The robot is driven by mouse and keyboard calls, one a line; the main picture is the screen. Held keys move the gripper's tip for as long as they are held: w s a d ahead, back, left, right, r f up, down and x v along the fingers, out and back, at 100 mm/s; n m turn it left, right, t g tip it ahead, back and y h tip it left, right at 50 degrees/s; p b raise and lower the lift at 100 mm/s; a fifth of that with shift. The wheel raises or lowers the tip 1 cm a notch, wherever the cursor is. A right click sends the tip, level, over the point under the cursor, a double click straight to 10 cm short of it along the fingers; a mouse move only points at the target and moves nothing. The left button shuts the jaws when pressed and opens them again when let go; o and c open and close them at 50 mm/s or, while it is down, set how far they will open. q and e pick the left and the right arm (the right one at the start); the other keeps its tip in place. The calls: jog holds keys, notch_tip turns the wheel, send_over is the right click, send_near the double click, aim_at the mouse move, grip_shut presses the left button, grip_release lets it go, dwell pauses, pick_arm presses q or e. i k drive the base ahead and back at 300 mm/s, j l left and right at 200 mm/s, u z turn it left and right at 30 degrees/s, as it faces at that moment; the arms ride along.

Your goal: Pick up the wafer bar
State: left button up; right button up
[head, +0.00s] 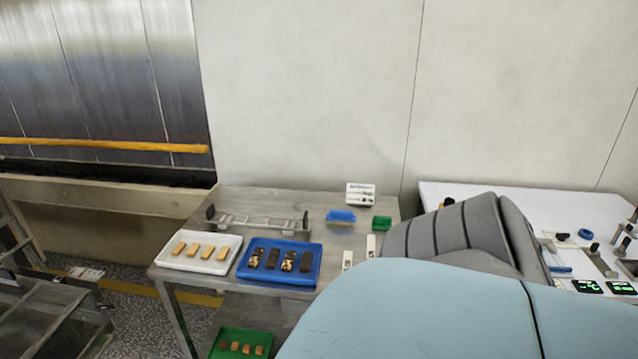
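Several tan, oblong bars (193,249) lie side by side in a white tray (198,268) at the left front of a steel table. They look like the wafer bars, but I cannot tell from this view which one the task names. A blue tray (272,280) just right of it holds several dark bars, some with pale patterns. Neither of my grippers is in view, so I cannot see whether they are open or hold anything.
A green tray (240,331) with small brown pieces sits lower. A white table (560,203) with tools stands right. The view's lower right is blocked.

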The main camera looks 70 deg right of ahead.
aim_at(288, 263)
jog(key=z, duration=1.95)
